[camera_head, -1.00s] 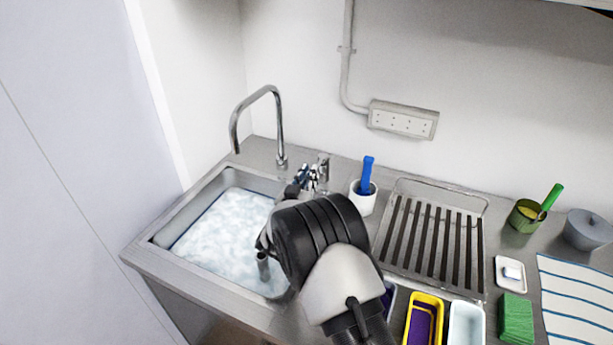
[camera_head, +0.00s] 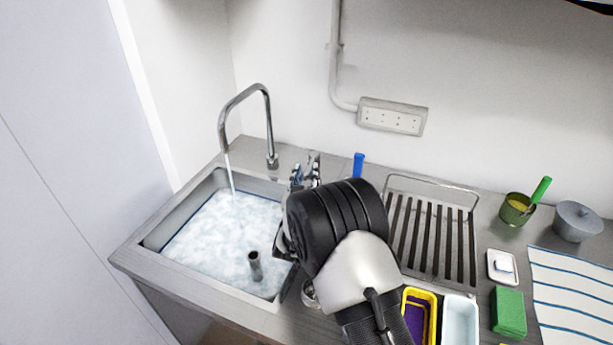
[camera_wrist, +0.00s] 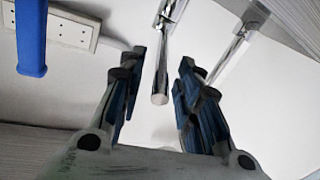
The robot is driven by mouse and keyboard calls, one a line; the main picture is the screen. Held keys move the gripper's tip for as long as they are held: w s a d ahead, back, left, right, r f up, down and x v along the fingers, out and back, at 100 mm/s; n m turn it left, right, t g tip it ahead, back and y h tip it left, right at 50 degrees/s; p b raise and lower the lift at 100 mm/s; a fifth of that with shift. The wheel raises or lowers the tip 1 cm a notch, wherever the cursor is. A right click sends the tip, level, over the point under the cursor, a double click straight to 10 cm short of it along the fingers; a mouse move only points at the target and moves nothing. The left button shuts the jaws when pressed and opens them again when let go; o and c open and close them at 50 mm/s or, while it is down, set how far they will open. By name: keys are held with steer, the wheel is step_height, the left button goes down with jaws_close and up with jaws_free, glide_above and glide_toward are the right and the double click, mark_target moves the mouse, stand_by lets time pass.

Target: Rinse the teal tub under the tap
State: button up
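The tap (camera_head: 272,162) stands behind the sink (camera_head: 190,278), its curved spout over the basin. A thin stream of water (camera_head: 232,178) runs from the spout into the foamy water. My gripper (camera_head: 305,172) is at the tap's lever fittings, right of the spout base. In the wrist view my gripper (camera_wrist: 162,57) has its two blue-dark fingers apart. A chrome lever (camera_wrist: 160,88) shows between them; I cannot tell whether they touch it. I cannot make out a teal tub; foam may hide it.
A dark standpipe (camera_head: 255,266) rises from the foam. A drying rack (camera_head: 475,225) is right of my arm. A yellow-rimmed tub (camera_head: 407,297), a pale blue tub (camera_head: 460,320) and a green sponge (camera_head: 508,312) lie in front. A blue-handled brush (camera_head: 358,164) stands behind my arm.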

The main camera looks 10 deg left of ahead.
steer(key=s+d, duration=0.1)
steer(key=s, duration=1.1)
steer(key=shift+d, duration=0.15)
